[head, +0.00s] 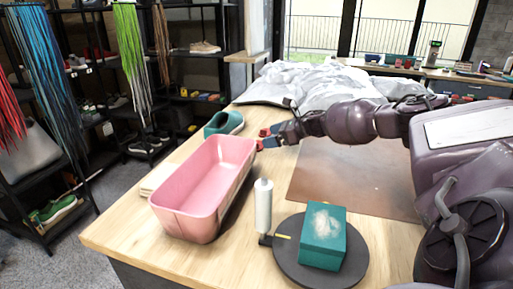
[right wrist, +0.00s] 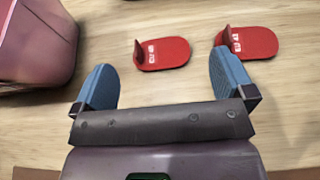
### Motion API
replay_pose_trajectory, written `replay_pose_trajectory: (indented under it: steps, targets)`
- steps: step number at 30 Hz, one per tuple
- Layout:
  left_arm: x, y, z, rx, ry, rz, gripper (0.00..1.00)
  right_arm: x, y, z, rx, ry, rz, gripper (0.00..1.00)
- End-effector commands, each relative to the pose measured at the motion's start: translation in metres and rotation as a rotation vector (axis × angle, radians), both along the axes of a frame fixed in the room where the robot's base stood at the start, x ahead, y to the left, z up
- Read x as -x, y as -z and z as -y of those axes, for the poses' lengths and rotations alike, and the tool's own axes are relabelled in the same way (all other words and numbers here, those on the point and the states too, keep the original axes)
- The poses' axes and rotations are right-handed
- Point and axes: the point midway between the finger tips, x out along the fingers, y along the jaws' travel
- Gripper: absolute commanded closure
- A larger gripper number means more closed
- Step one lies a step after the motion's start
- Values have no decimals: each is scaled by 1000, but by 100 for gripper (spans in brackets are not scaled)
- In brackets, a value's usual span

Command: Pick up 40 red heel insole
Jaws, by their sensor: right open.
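Two red heel insoles lie flat on the wooden table in the right wrist view, each with a raised heel edge and a small white label. The left insole (right wrist: 163,54) lies ahead of my right gripper (right wrist: 163,62), between its blue fingers. The right insole (right wrist: 250,42) lies beyond the right fingertip. The labels are too small to read surely, so I cannot tell which one is the 40. In the head view, my right gripper (head: 272,138) is beside small red patches at the far end of the pink bin. It is open and empty. My left gripper is not in view.
The pink bin (head: 205,178) stands left of my gripper, also in the right wrist view (right wrist: 35,40). A white bottle (head: 263,205) and teal box (head: 322,238) stand in front. A brown mat (head: 345,178) lies under my right arm.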

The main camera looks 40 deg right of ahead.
Motion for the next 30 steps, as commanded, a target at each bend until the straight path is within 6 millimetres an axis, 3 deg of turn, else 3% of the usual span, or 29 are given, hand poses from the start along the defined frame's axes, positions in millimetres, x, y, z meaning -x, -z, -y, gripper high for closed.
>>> replay_pose_trajectory:
  steps: [12,23,26,30]
  targets:
    - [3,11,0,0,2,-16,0,-33,23,-22,-1,0,-2,0]
    - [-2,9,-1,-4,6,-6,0,-39,23,-25,-1,-1,1,0]
    - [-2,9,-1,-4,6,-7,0,-38,23,-25,-1,-1,1,11]
    - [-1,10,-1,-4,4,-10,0,-38,23,-25,-1,-1,1,32]
